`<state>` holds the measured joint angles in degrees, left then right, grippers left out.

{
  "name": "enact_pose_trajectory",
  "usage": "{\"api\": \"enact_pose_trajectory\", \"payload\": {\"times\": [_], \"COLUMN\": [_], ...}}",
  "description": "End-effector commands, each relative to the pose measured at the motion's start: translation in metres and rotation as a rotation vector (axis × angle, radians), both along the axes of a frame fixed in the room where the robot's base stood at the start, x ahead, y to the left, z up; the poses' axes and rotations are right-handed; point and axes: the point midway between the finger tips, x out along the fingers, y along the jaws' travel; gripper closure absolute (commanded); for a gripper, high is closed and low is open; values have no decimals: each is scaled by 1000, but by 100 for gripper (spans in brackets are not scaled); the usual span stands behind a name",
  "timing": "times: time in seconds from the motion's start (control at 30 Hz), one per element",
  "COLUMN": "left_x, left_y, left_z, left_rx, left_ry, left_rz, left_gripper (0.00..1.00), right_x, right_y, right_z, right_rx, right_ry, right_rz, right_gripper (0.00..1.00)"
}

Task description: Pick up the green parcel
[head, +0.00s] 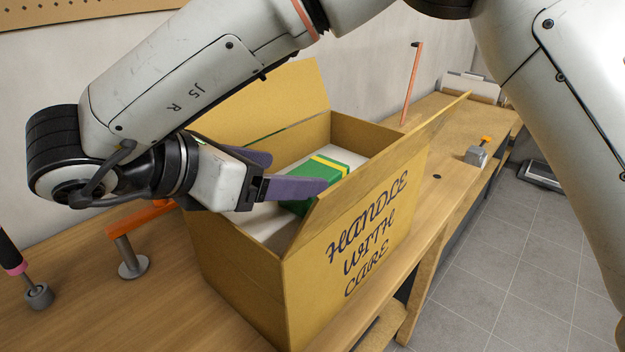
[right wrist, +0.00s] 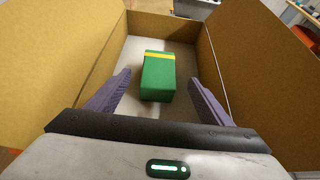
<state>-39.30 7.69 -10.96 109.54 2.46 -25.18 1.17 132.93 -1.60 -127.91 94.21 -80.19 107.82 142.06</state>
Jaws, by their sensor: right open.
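The green parcel (head: 318,172) has a yellow band and lies inside an open cardboard box (head: 345,250) marked "HANDLE WITH CARE". In the right wrist view the parcel (right wrist: 157,78) rests on the pale box floor, ahead of the fingers and between their lines. My right gripper (head: 298,174) reaches in over the box's left side. Its purple fingers are spread wide and empty. In the right wrist view the gripper (right wrist: 158,92) shows one finger to each side of the parcel, apart from it. Part of the parcel is hidden by a finger in the head view. My left gripper is not in view.
The box's raised flaps (head: 262,100) stand around the opening. The box stands on a wooden workbench (head: 80,300) by a wall. An orange clamp (head: 132,240) and a dark-handled tool (head: 30,280) are at the left. A small grey vise-like item (head: 477,155) stands farther right.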

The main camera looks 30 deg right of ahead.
Motion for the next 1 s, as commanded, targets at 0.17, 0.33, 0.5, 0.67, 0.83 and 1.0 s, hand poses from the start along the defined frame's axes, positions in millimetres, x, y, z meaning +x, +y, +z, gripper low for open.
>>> {"api": "enact_pose_trajectory", "payload": {"times": [0.17,0.33,0.5,0.67,0.83,1.0], "left_x": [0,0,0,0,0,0], "left_y": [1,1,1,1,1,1], "left_z": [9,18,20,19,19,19], "left_rx": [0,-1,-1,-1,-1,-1], "left_ry": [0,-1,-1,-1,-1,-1], "left_rz": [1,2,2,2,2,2], "left_gripper": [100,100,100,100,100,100], "right_x": [5,13,17,17,17,17], "right_y": [-15,-37,-46,-46,-46,-45], "right_z": [-4,-16,-23,-24,-24,-23], "right_rx": [1,1,1,1,1,1], "right_ry": [2,2,0,-1,-1,-1], "right_rz": [0,1,3,3,3,3], "right_gripper": [26,26,26,26,48,77]}}
